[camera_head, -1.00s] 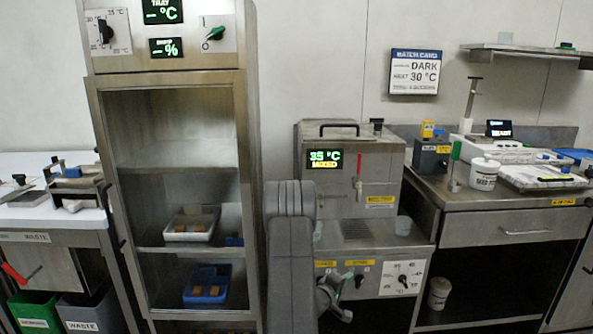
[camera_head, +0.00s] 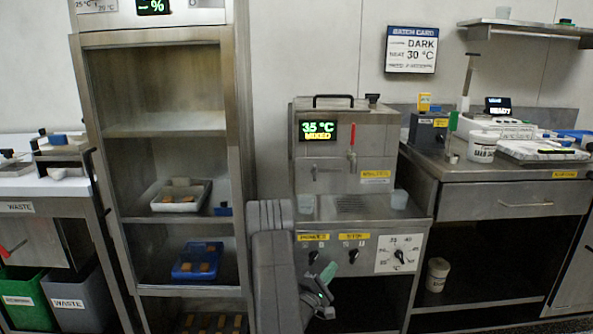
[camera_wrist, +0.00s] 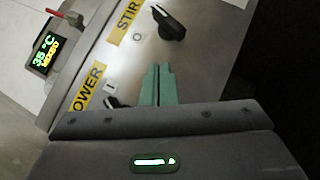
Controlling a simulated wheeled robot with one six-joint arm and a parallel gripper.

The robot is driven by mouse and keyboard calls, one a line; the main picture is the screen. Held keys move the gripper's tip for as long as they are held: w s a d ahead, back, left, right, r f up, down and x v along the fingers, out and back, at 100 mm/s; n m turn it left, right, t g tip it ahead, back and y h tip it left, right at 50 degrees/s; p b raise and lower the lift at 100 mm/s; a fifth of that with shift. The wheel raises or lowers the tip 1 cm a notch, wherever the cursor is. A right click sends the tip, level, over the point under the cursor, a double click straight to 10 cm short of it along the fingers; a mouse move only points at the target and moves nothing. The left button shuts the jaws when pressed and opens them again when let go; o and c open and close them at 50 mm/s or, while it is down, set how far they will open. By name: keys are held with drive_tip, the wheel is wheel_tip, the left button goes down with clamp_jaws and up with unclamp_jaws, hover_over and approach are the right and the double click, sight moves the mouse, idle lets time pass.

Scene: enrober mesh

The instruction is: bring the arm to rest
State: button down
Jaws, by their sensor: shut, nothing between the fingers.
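My gripper (camera_head: 328,272) is low in front of the steel melter (camera_head: 338,155), near its control panel. In the wrist view its two green fingers (camera_wrist: 157,84) lie together with nothing between them. The panel fills much of that view. The black STIR knob (camera_wrist: 168,24) is just beyond the fingertips in the picture. The POWER knob (camera_wrist: 117,103) is left of the fingers and partly hidden by my gripper body. I cannot tell whether the fingers touch the panel. My folded grey arm stands in front of the melter's lower left side.
A steel rack (camera_head: 158,131) on the left holds a white tray (camera_head: 158,199) and a blue tray (camera_head: 184,273) with brown pieces. Waste bins (camera_head: 78,305) stand further left. A steel counter (camera_head: 473,190) with a white tub (camera_head: 482,152) is at the right. A batch card (camera_head: 411,62) hangs on the wall.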

drive_tip(key=shift+p+v, duration=0.4)
drive_tip(key=shift+v, duration=0.7)
